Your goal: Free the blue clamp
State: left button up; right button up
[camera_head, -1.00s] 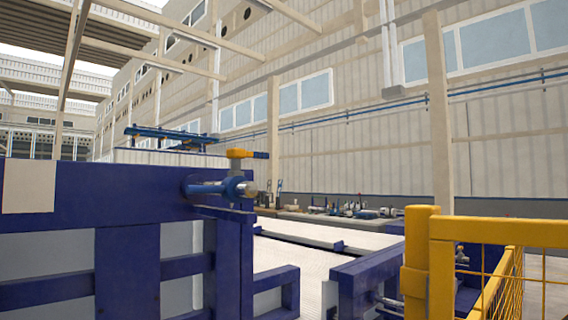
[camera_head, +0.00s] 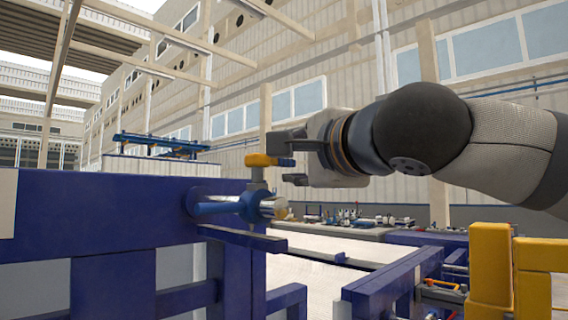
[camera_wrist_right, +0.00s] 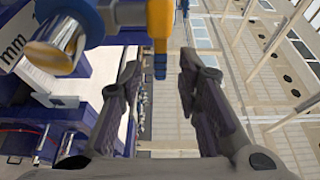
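My right gripper (camera_head: 292,158) is open around the tip's end, with gaps on both sides. It also shows open in the wrist view (camera_wrist_right: 160,66). My left gripper is not in view.
The dark blue frame (camera_head: 100,222) fills the lower left. A yellow guard post (camera_head: 490,265) stands at the lower right. A workbench (camera_head: 335,230) with several small parts lies behind.

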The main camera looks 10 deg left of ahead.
aim_at(285, 162)
jog(key=x, duration=0.4)
jog(key=shift+w+a, duration=0.1)
jog(key=shift+w, duration=0.05)
grip_shut()
jog(key=m+t+h, duration=0.1)
jog(key=h, duration=0.1)
jog(key=s+d+m+t+h, duration=0.1)
jog(key=m+h, duration=0.1)
jog(key=h, duration=0.1)
jog(key=s+m+h, duration=0.1)
jog(key=m+h, duration=0.1)
jog(key=shift+d+t, duration=0.25)
jog(key=shift+t, duration=0.15)
jog(key=shift+s+d+m+g+h, duration=0.15)
jog(key=shift+s+m+h, duration=0.2)
jog(key=shift+m+h, duration=0.85)
jog(key=shift+s+d+m+g+h, duration=0.1)
jog(key=shift+s+m+h, duration=0.4)
jog(key=shift+h, duration=1.15)
jog(key=shift+s+d+m+g+h, duration=0.15)
jog(key=shift+s+m+h, duration=0.1)
jog(key=shift+m+h, duration=1)
jog(key=shift+h, duration=0.3)
grip_release()
